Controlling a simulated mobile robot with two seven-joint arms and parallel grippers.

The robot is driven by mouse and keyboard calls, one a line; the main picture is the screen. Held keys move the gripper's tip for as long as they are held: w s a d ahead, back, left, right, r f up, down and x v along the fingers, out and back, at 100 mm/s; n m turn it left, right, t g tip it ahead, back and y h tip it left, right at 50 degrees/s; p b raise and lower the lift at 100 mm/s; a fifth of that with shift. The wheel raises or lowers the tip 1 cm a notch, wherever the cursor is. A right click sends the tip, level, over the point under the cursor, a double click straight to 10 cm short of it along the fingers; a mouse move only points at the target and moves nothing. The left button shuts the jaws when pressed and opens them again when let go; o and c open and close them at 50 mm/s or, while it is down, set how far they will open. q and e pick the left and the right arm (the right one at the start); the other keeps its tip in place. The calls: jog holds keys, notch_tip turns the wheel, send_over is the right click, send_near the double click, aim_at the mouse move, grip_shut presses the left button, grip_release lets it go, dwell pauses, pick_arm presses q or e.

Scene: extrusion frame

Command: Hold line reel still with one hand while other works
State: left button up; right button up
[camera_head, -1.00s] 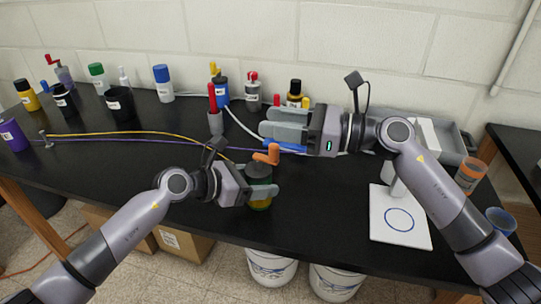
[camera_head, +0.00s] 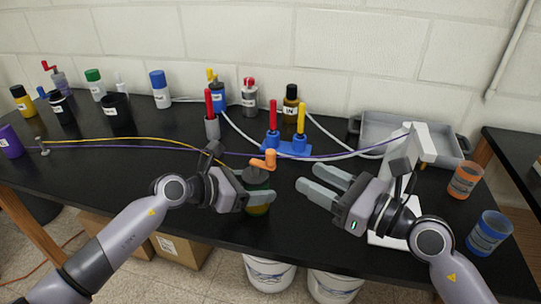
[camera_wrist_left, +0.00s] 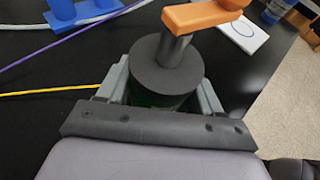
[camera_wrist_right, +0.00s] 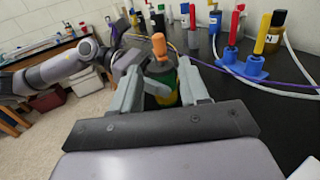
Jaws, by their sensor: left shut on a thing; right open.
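The line reel (camera_head: 257,190) is a dark green cylinder with a black top and an orange crank handle (camera_head: 264,160), upright near the table's front edge. My left gripper (camera_head: 258,198) is shut on its body from the left. In the left wrist view the reel's black top (camera_wrist_left: 166,70) sits between the two fingers. My right gripper (camera_head: 318,185) is open and empty, to the right of the reel, with its fingers pointing toward it. In the right wrist view the reel (camera_wrist_right: 163,88) appears beyond and between the open fingers (camera_wrist_right: 165,85). A yellow line (camera_head: 150,137) runs left from the reel.
A blue holder (camera_head: 288,148) with red and yellow handles stands behind the reel. A purple line (camera_head: 340,157) crosses the table to a white stand (camera_head: 428,145). A grey tray (camera_head: 375,127), an orange cup (camera_head: 466,180) and a blue cup (camera_head: 489,233) are at right. Bottles line the back.

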aim_at(270, 165)
jog(key=x, duration=1.1)
grip_shut()
